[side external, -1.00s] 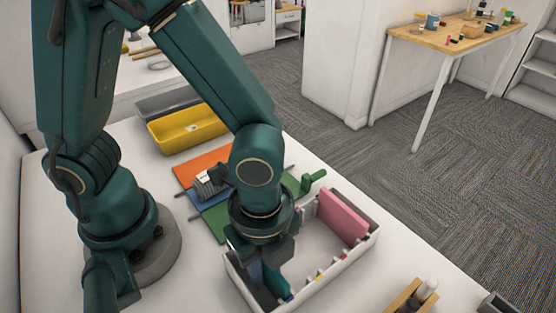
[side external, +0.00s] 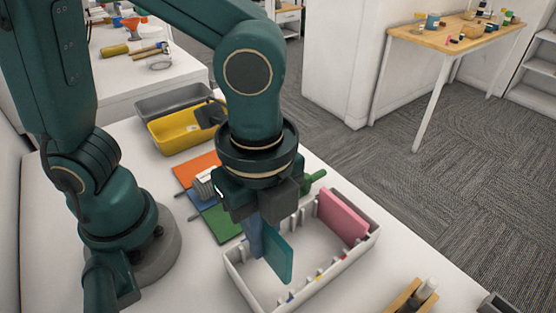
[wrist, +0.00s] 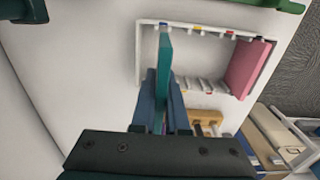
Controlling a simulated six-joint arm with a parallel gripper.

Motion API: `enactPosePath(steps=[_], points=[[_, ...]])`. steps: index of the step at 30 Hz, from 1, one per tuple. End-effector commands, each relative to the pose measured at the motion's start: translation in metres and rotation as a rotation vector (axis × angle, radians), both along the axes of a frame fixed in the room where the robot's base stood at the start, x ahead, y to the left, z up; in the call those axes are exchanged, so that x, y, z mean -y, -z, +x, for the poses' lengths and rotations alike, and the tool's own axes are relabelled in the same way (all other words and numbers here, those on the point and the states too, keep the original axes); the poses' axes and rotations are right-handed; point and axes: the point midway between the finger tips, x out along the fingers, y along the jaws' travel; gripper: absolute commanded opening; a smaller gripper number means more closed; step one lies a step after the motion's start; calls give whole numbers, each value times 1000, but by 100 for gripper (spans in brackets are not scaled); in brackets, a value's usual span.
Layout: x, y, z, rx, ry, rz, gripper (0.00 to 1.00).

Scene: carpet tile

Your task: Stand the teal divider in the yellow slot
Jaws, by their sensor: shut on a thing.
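My gripper (side external: 262,222) is shut on the teal divider (side external: 280,256) and holds it upright by its upper part. The divider hangs over the left part of the white box (side external: 352,262), with its lower edge apparently above the floor. In the wrist view the teal divider (wrist: 166,62) stretches from the fingers (wrist: 163,105) toward the box wall with small colour marks (wrist: 200,30). Blue, red and yellow show among the marks; they are too small to place the yellow slot surely. My fingers hide part of the divider.
A pink divider (side external: 342,215) stands at the box's right end. Orange, blue and green flat pieces (side external: 195,170) lie left of the box. A yellow bin (side external: 175,130) and grey bin (side external: 165,100) stand behind. A wooden holder (side external: 410,298) is at front right. The box's middle is open.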

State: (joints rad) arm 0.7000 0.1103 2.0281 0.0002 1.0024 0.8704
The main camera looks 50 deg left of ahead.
Motion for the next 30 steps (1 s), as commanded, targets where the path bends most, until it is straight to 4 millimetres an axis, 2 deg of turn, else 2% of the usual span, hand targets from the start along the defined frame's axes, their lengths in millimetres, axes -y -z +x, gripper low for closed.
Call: enactPosePath(steps=[14, 26, 30], points=[[1, -65, 1, 4, 0, -4, 0], [-1, -64, 53, -2, -4, 2, 0], [-1, -45, 49, -5, 0, 4, 0]])
